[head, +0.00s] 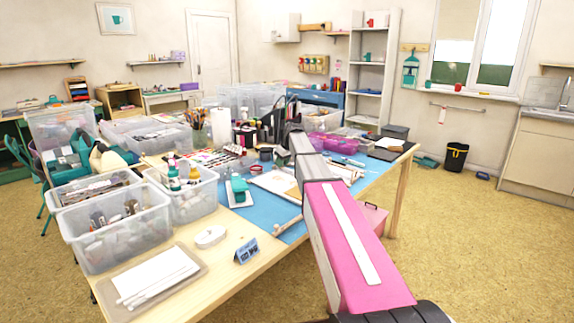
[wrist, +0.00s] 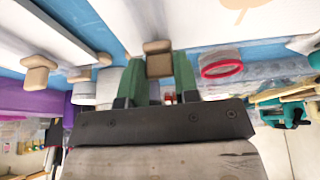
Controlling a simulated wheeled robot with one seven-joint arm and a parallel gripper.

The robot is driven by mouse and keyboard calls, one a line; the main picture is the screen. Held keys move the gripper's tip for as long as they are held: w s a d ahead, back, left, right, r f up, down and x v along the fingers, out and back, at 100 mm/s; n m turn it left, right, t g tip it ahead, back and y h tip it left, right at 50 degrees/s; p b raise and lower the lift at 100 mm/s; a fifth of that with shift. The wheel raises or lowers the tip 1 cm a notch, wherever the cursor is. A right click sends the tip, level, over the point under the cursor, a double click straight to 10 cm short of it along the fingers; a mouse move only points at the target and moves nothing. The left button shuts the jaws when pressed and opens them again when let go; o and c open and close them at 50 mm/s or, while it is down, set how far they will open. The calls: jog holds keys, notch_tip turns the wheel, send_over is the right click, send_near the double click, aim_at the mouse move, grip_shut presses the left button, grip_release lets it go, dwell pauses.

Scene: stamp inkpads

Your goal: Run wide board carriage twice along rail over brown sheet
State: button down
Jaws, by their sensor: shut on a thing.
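My gripper (wrist: 159,72) shows in the wrist view with its two green fingers shut on a small tan wooden block (wrist: 158,47). The block looks like a handle at the edge of a white board (wrist: 115,18); I cannot tell for sure that this is the wide board carriage. In the head view my arm hides the gripper and what it holds. A flat pale board with a brown area (head: 275,182) lies on the blue mat, partly behind my arm. It may bear the brown sheet. I cannot make out the rail clearly.
On the table, clear bins (head: 115,228), a teal stamp tool (head: 238,188), a white oval thing (head: 210,237) and a small blue sign (head: 246,251) stand left of my arm. The wrist view shows more tan blocks (wrist: 37,75) and a red-rimmed round container (wrist: 221,64) near the fingers.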

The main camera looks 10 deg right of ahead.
dwell(0.3)
jog(key=c, duration=0.9)
grip_release()
jog(key=v, duration=1)
jog(key=shift+s+r, duration=0.15)
jog(key=shift+r, duration=0.2)
